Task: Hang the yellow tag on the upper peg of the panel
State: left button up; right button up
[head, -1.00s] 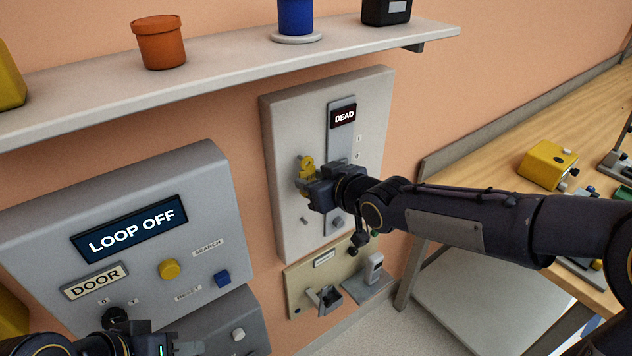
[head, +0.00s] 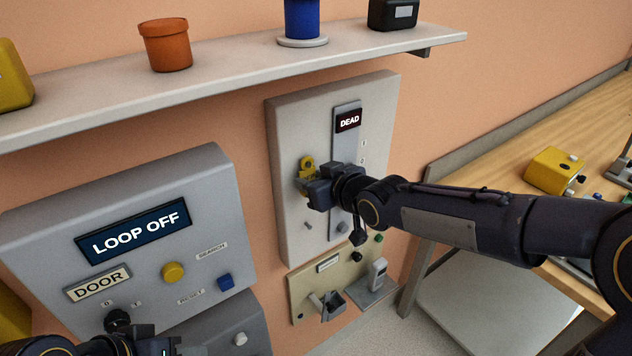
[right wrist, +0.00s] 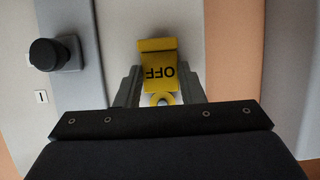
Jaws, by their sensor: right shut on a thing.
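The yellow tag (head: 307,164) is at the left side of the tall pale panel (head: 292,120), in front of its face. In the right wrist view the tag (right wrist: 160,68) reads OFF upside down, with a pale round spot at its near end. My right gripper (head: 308,186) is shut on the tag, with a finger on each side. The upper peg is not clearly seen behind the tag and gripper; I cannot tell whether the tag is on it. A lower peg (head: 308,226) is bare. My left gripper (head: 168,346) is at the bottom edge, partly cut off.
A grey switch strip with a DEAD display (head: 348,121) is right of the tag; its black knob (right wrist: 46,55) shows in the right wrist view. A shelf (head: 230,72) with pots runs above. A LOOP OFF console (head: 140,232) is at left, a wooden bench (head: 510,175) at right.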

jog(key=o, duration=1.1)
jog(key=shift+w+a, duration=0.1)
jog(key=shift+o, duration=0.2)
jog(key=shift+s+d+r, duration=0.15)
jog(key=shift+s+d, duration=0.2)
jog(key=f+p+v, duration=0.1)
jog(key=p+v, duration=0.4)
jog(key=v, duration=0.5)
jog(key=shift+s+d, duration=0.3)
jog(key=shift+s, duration=0.2)
jog(key=shift+f, duration=0.15)
